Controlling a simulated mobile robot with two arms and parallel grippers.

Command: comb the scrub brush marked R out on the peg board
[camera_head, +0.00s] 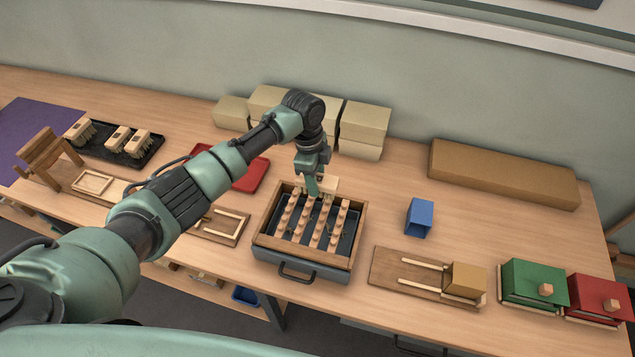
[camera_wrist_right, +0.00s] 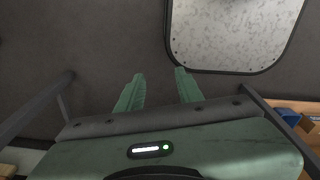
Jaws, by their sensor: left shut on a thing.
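The peg board (camera_head: 262,238) is a wooden-framed dark tray with rows of pale pegs, near the middle of the table's front. My left gripper (camera_head: 314,188) points down over its back edge. It is shut on a pale wooden scrub brush (camera_head: 329,184), whose bristle side is at or just above the back pegs. I cannot tell whether the bristles touch the pegs, and the R mark cannot be read. My right gripper (camera_wrist_right: 159,76) shows in the right wrist view with its fingers apart and nothing between them, away from the table top.
A black tray (camera_head: 104,154) with three more brushes lies at the left, near a wooden stand (camera_head: 42,150). A red tray (camera_head: 252,178) lies behind my left arm. A blue box (camera_head: 420,218), green box (camera_head: 532,284) and red box (camera_head: 598,296) stand at the right.

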